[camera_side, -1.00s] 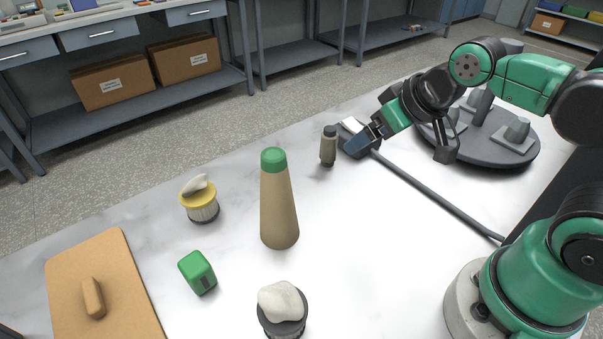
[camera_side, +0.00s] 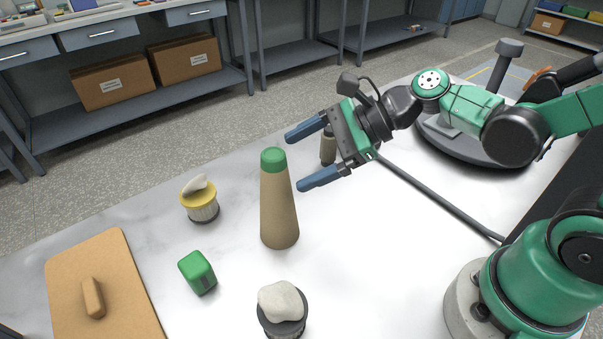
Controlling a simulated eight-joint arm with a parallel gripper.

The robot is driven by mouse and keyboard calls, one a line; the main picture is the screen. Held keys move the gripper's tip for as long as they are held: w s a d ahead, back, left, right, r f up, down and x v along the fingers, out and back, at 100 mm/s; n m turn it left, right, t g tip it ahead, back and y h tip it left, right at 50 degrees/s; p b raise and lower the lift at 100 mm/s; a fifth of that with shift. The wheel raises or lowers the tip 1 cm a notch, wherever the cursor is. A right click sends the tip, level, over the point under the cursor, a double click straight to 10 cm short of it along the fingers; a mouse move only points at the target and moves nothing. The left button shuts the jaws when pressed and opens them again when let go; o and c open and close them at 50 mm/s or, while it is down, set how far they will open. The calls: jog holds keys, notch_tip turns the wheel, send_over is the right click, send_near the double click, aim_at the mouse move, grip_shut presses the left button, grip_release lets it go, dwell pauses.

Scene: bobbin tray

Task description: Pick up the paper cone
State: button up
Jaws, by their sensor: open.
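The paper cone (camera_side: 279,210) is tan with a green tip and stands upright on the white table, in the middle of the side view. My gripper (camera_side: 303,161) is open, its two blue fingers spread and pointing left. The fingers are just right of the cone's upper part, with nothing between them. One fingertip shows above the green tip in the picture and the other to its right, near the cone's upper side. I cannot tell the exact depth between fingers and cone.
A small dark-capped cylinder (camera_side: 328,150) stands partly behind my gripper. A yellow-topped jar (camera_side: 201,205), a green block (camera_side: 197,272) and a dark holder with a white lump (camera_side: 281,304) stand around the cone. A tan board (camera_side: 120,280) lies at left. A dark bar (camera_side: 440,199) crosses the right side.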

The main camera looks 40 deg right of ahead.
aim_at(262, 170)
jog(key=shift+w+a+f+m+y, duration=0.25)
jog(key=shift+w+a+m, duration=0.3)
jog(key=shift+a, duration=0.35)
jog(key=shift+w+a+f+m+y, duration=0.25)
jog(key=shift+w+a+m, duration=0.2)
jog(key=shift+a+m, duration=0.3)
jog(key=shift+w+a+f+m+y, duration=0.25)
jog(key=shift+w+a+m, duration=0.25)
jog(key=shift+a, duration=0.5)
jog(key=shift+c, duration=0.3)
grip_shut()
